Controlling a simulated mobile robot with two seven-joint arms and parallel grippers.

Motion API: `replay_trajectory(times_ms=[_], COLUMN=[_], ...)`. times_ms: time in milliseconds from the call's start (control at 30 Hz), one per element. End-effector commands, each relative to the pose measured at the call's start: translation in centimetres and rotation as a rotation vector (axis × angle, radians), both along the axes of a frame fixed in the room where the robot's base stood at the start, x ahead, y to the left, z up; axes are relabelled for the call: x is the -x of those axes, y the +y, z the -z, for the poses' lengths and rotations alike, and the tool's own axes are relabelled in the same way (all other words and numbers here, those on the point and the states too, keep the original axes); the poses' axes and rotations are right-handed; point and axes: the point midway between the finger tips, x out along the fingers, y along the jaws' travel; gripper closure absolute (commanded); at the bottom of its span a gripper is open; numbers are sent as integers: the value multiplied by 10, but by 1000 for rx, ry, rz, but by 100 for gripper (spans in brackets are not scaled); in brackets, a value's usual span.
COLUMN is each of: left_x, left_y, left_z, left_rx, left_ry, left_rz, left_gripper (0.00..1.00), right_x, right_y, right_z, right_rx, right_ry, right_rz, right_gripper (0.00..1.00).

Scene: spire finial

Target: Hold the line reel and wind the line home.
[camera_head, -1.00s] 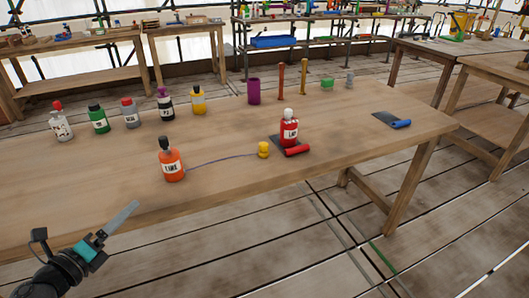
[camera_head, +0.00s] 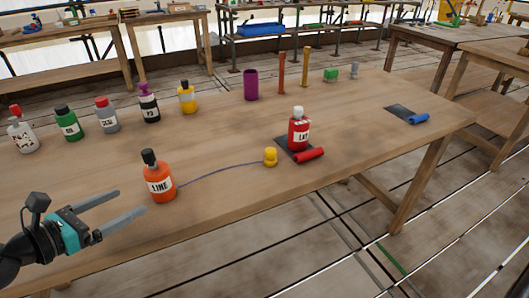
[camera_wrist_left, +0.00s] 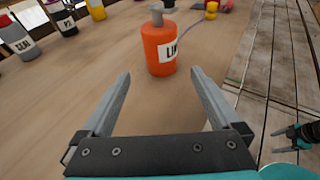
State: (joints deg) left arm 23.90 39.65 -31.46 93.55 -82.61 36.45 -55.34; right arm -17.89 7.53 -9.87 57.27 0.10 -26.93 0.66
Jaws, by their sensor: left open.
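The line reel (camera_head: 159,184) is an orange bottle-shaped body with a black top and a label reading LINE. It stands upright on the table; it also shows in the left wrist view (camera_wrist_left: 158,52). A thin dark line (camera_head: 222,172) runs from it across the tabletop to a small yellow piece (camera_head: 270,157). My left gripper (camera_head: 132,202) is open and empty, its fingers pointing at the reel from the left. In the left wrist view the reel stands just beyond and between the fingertips. My right gripper (camera_wrist_left: 292,134) seems to show small at that view's right edge; its jaws are unclear.
A red bottle (camera_head: 299,133) stands on a dark mat beside a red roll (camera_head: 310,155). Several labelled bottles line the table's left. A purple cup (camera_head: 250,84) and upright sticks stand behind. A blue roll (camera_head: 418,118) lies at right. The table's front strip is clear.

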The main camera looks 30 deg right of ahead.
Motion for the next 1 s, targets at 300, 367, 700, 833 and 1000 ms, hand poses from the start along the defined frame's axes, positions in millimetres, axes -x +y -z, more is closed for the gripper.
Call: replay_trajectory(times_ms=[300, 367, 700, 833, 1000], left_x=[-20, -25, -47, -50, -53], left_y=[-30, -37, -68, -75, -78], left_z=[11, 14, 27, 28, 29], left_rx=[2, 4, 1, 1, 1], left_ry=[-3, -2, 0, 0, 1], left_rz=[2, 2, 1, 2, 0], left_gripper=[3, 3, 3, 3, 3], right_x=[-9, -13, -31, -34, -36], right_y=[7, 10, 24, 28, 29], right_z=[-4, -6, -24, -29, -33], right_rx=[-7, -10, -23, -26, -27], right_ry=[-4, -3, -5, -4, -3], right_rz=[0, 1, 2, 2, 3], right_gripper=[23, 23, 23, 23, 23])
